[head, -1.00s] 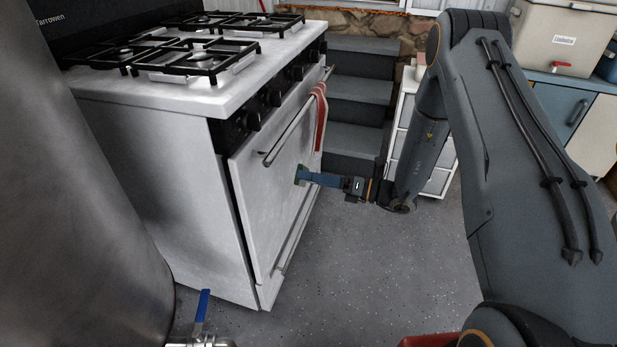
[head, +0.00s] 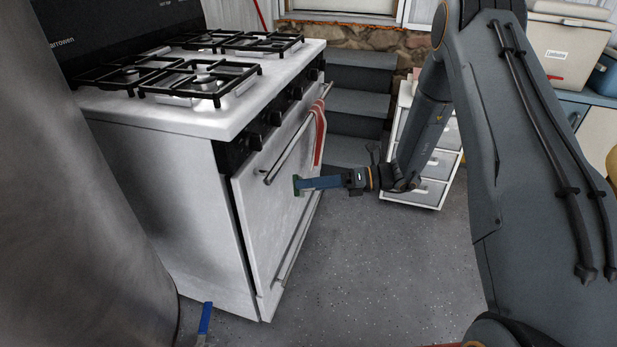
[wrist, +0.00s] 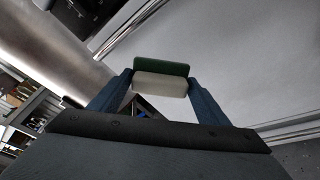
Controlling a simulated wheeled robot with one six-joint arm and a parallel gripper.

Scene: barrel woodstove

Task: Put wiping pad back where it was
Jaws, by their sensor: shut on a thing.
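The wiping pad (wrist: 160,84) is a small block with a green layer and a pale cream layer, held between the blue fingers in the wrist view. My gripper (head: 300,186) is shut on it. In the head view the pad's green end (head: 296,186) shows at the fingertips, in front of the white oven door (head: 262,222), below the door's upper handle. I cannot tell whether the pad touches the door. The wrist view shows the door's pale surface (wrist: 235,65) beyond the pad.
The white stove (head: 165,180) has black burner grates on top and a red-striped towel (head: 319,130) on its handle. A large metal cylinder (head: 80,200) stands at left. A white drawer unit (head: 432,165) and dark steps (head: 365,105) are behind.

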